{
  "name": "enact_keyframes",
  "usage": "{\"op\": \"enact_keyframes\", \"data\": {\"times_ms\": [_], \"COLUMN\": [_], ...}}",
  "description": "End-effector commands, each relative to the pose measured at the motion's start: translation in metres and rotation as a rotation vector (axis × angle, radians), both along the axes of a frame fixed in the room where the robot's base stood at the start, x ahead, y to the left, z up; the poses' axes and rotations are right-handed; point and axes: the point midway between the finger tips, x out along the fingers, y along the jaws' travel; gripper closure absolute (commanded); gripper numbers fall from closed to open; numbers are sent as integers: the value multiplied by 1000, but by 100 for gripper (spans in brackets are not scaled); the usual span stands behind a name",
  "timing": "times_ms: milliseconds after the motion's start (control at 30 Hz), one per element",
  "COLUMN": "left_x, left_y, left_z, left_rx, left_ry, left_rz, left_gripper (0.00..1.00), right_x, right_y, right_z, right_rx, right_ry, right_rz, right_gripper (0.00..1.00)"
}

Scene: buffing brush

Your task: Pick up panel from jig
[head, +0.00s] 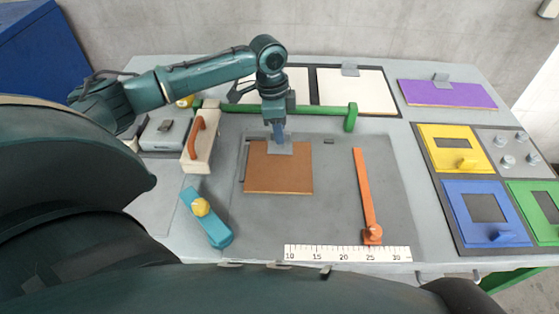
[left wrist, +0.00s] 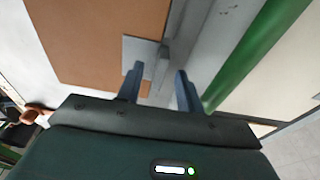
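The brown square panel (head: 278,176) lies flat on the grey jig board (head: 335,205), near its back left part. A grey plate with an upright tab (head: 283,149) sits at the panel's back edge. My left gripper (head: 278,138) points down over that tab. In the left wrist view my left gripper (left wrist: 160,88) has its fingers apart, with the upright tab (left wrist: 163,57) just ahead of the gap between them. The panel (left wrist: 100,40) fills the upper left there. My right gripper is not in view.
A green bar (head: 310,109) runs behind the panel, close to my left gripper. An orange lever (head: 364,190) lies to the right. A wood-and-orange-handled brush (head: 200,145) and a teal block with a yellow knob (head: 207,218) are left. Coloured panels (head: 464,147) sit far right.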

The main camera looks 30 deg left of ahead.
Motion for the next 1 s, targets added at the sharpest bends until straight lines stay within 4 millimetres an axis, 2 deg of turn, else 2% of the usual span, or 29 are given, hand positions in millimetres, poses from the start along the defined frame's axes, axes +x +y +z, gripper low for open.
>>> {"op": "enact_keyframes", "data": {"times_ms": [233, 667, 1000], "left_x": [0, 0, 0], "left_y": [-1, -1, -1], "left_z": [-2, -1, -1], "left_rx": [-1, -1, -1], "left_ry": [-1, -1, -1], "left_rz": [-1, -1, -1], "left_gripper": [64, 100, 100], "right_x": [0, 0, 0], "right_y": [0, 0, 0], "right_z": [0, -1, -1], "right_rx": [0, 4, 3], "right_ry": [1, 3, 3], "right_rz": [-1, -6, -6], "right_gripper": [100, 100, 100]}}
